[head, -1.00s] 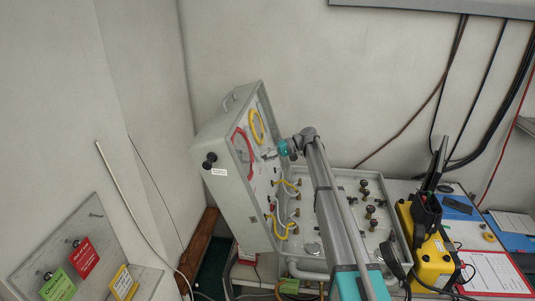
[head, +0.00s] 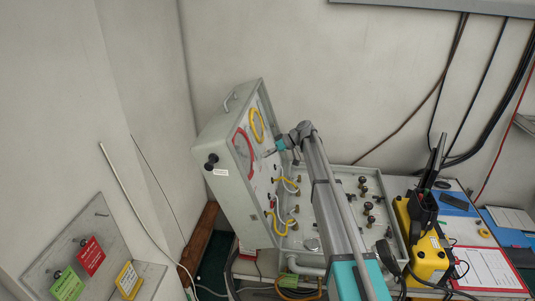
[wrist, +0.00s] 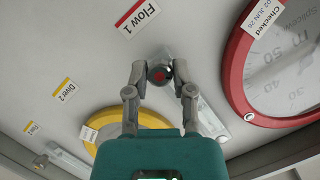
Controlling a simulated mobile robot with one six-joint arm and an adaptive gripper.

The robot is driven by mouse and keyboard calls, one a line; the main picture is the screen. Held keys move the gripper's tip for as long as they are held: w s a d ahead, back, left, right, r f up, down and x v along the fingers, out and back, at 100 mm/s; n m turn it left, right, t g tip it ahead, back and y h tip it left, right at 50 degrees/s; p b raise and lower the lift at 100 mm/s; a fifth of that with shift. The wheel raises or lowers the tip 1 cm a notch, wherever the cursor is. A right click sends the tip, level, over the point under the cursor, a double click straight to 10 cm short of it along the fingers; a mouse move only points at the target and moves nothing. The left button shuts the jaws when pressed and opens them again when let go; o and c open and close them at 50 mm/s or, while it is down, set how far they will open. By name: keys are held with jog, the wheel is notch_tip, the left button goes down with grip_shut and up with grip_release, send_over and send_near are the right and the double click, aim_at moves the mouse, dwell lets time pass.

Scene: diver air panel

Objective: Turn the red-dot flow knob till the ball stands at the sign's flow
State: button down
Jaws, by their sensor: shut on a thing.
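The flow knob (wrist: 159,74) is a small dark round knob with a red dot, on the grey panel below the "Flow 1" label (wrist: 138,17) in the wrist view. My gripper (wrist: 160,74) has its two fingertips on either side of the knob, shut on it. In the head view my gripper (head: 281,146) reaches the panel inside the open case lid (head: 232,185). A clear flow tube (wrist: 212,122) lies near my right finger, partly hidden; I cannot make out its ball. Hanging signs (head: 91,256) are at the lower left of the head view, their writing too small to read.
A red-rimmed gauge (wrist: 238,92) is close right of my gripper and a yellow-rimmed gauge (wrist: 150,121) lies behind my left finger. Hoses (head: 281,226) hang in the case. A yellow device (head: 429,258) and a clipboard (head: 487,268) are on the right.

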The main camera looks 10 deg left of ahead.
jog(key=shift+f+n, duration=0.1)
jog(key=shift+n, duration=0.2)
jog(key=shift+c, duration=2.4)
grip_release()
jog(key=shift+m, duration=0.4)
